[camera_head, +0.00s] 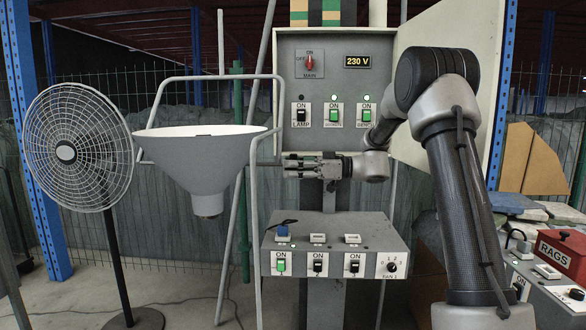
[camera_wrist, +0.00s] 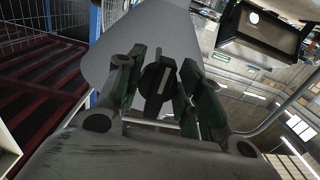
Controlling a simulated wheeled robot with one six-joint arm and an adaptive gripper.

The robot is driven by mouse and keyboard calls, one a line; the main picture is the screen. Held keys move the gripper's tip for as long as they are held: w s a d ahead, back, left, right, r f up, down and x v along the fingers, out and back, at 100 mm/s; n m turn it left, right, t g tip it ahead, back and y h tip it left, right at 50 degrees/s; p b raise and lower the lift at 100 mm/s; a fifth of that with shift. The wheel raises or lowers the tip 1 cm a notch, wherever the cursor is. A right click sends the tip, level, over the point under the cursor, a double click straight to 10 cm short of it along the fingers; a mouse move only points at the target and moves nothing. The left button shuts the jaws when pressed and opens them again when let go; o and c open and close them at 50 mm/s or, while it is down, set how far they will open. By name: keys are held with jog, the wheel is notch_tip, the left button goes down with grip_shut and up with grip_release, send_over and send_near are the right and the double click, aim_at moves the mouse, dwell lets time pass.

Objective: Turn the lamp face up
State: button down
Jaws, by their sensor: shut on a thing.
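The lamp (camera_head: 200,160) is a grey cone-shaped shade in a tubular frame (camera_head: 255,195). Its wide, pale opening faces up and its narrow neck points down. In the wrist view its grey shade (camera_wrist: 165,35) shows beyond the fingers. My gripper (camera_head: 288,166) is just right of the frame, pointing left, in front of the post under the upper panel. In the wrist view its two green-padded fingers (camera_wrist: 160,88) are shut on a black knob (camera_wrist: 157,80) with a pale stripe. The knob is too small to make out in the head view.
The upper panel (camera_head: 290,75) has a LAMP switch (camera_head: 301,113) and others, with its door open at right. A lower switch box (camera_head: 335,230) stands below my gripper. A fan (camera_head: 75,150) stands left of the lamp. A red RAGS box (camera_head: 562,252) is at right.

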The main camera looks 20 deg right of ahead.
jog(key=shift+f, duration=0.15)
jog(key=c, duration=1)
grip_release()
jog(key=v, duration=1.2)
